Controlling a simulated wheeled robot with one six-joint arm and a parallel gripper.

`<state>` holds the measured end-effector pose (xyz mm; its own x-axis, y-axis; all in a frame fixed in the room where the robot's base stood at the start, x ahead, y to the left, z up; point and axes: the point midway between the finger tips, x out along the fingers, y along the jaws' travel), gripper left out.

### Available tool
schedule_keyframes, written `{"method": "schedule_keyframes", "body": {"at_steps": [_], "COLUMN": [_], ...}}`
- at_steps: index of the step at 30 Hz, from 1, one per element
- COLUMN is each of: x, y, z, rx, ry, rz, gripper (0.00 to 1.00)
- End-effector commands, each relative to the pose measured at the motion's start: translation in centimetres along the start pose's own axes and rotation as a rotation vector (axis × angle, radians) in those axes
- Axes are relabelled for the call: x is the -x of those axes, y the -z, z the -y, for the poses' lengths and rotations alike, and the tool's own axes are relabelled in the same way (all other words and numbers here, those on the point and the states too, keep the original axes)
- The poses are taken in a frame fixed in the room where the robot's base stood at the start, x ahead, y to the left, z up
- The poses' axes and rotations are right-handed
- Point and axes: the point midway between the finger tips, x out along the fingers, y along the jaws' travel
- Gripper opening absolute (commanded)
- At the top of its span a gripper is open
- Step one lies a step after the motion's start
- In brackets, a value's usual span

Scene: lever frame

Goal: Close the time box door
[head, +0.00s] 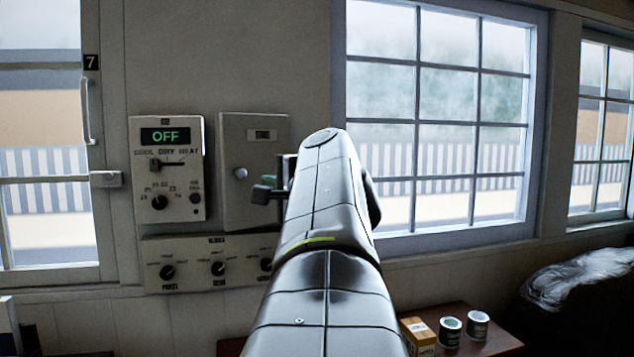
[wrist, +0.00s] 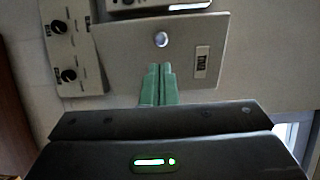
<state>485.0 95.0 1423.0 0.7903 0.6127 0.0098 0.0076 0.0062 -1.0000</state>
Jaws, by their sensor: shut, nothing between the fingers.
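The time box door (head: 238,140) is a flat grey panel with a round silver knob and a small label, mounted on the wall right of the OFF panel. It also shows turned in the wrist view (wrist: 115,50), with its knob (wrist: 161,40) near the top middle. From these views I cannot tell whether it is fully flush or slightly ajar. My gripper (wrist: 158,70) is shut and empty, its green fingertips in front of the door near the knob. In the head view my gripper (head: 266,190) partly covers the door's lower right; contact cannot be told.
The OFF control panel (head: 167,205) is close on the left, and a panel with several dials (head: 192,271) is below. A window (head: 450,120) is at right. Cans (head: 450,331) and a carton (head: 418,338) stand on a brown table (head: 497,343).

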Motion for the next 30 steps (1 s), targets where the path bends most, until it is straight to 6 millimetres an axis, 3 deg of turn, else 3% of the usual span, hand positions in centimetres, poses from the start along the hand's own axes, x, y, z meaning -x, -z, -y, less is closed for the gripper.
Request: {"method": "schedule_keyframes", "body": {"at_steps": [9, 15, 21, 30], "x": [-6.8, -9.6, -10.7, -10.8], "y": [-0.1, 0.0, 0.0, 0.0], "z": [0.2, 0.2, 0.1, 0.0], "rx": [-0.002, -0.001, 0.001, 0.000], "ry": [-0.002, -0.001, 0.001, 0.001], "rz": [0.004, 0.001, 0.000, -0.001], "gripper": [0.00, 0.00, 0.00, 0.00]}}
